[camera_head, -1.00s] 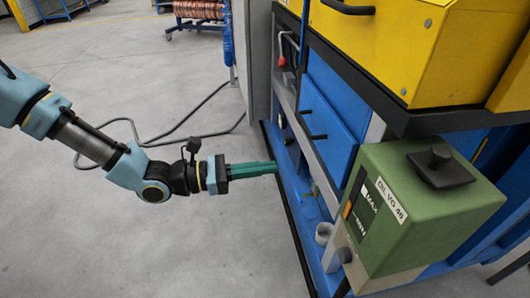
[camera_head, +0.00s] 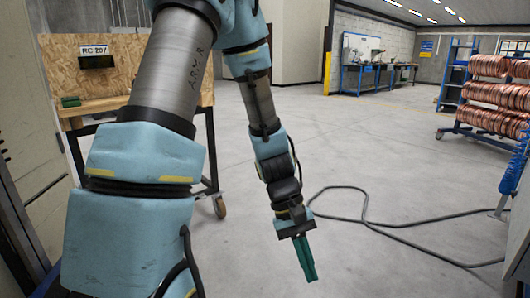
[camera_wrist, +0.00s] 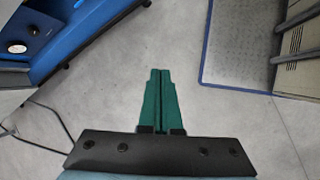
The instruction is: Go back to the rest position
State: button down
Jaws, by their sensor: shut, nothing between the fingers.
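My gripper (camera_head: 306,262) hangs from my blue and grey arm in the head view, pointing down over bare grey floor. Its two green fingers are shut together with nothing between them. In the wrist view my gripper (camera_wrist: 160,75) also shows shut and empty, with the floor behind it. My arm is folded close in front of the head camera and covers much of the left half of that view.
A black cable (camera_head: 375,225) lies on the floor to the right. A wheeled wooden workbench (camera_head: 100,103) stands behind my arm at left. Racks of copper tube (camera_head: 490,95) stand at right. A blue machine (camera_wrist: 50,30) is at upper left in the wrist view. Middle floor is clear.

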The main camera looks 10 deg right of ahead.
jog(key=w+a+r+t+y, duration=0.1)
jog(key=w+a+r+t, duration=0.3)
jog(key=a, duration=0.6)
jog(key=w+a+r+t+y, duration=0.2)
jog(key=w+a+r, duration=0.25)
jog(key=a, duration=0.55)
notch_tip(320, 180, up, 15)
jog(key=m+p, duration=0.1)
jog(key=p, duration=1.4)
jog(key=shift+w+a+r+t, duration=0.15)
jog(key=shift+w+a+t, duration=0.15)
jog(key=shift+w, duration=0.1)
